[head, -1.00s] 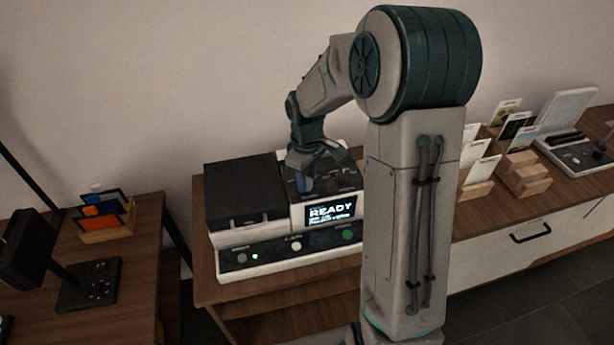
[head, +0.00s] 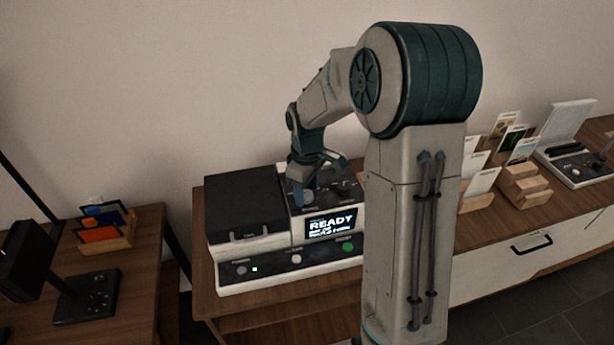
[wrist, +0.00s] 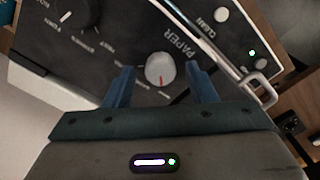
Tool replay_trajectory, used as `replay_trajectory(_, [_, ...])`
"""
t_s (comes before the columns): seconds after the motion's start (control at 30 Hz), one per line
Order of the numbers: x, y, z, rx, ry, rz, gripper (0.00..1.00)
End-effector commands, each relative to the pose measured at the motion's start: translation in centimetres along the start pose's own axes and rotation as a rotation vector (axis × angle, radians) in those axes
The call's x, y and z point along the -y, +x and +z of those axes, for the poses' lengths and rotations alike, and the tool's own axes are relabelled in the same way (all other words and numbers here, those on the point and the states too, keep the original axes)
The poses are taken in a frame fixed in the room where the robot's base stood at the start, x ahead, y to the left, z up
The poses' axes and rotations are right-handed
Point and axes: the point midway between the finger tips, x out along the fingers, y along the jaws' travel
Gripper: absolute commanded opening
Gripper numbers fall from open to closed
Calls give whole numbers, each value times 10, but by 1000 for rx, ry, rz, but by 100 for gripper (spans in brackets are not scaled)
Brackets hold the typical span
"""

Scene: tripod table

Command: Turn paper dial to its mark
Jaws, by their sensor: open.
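Whether the fingertips reach down around the dial is unclear. Small printed marks lie near the dial, partly hidden by the fingers. In the head view my gripper (head: 313,178) is over the upper panel of the machine (head: 258,278), and the paper dial cannot be made out there.
A larger dial (wrist: 74,14) with a white pointer is on the same panel. A lit READY screen (head: 331,224) and front buttons lie below. A dark lid (head: 245,206) is on the left. Wooden card holders (head: 524,187) stand to the right.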

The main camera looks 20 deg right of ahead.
Motion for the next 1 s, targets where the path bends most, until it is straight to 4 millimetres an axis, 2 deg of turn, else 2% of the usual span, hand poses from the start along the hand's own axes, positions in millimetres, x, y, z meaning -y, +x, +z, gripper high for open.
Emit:
replay_trajectory(0.17, [-1, -27, -1, -5, 1, 5, 51])
replay_trajectory(0.4, [0, -83, -1, -5, 0, 6, 51])
replay_trajectory(0.6, [0, -118, -1, -3, -1, 3, 51])
replay_trajectory(0.8, [0, -134, -1, -3, -1, 2, 51])
replay_trajectory(1.0, [0, -136, 0, -1, -1, 1, 51])
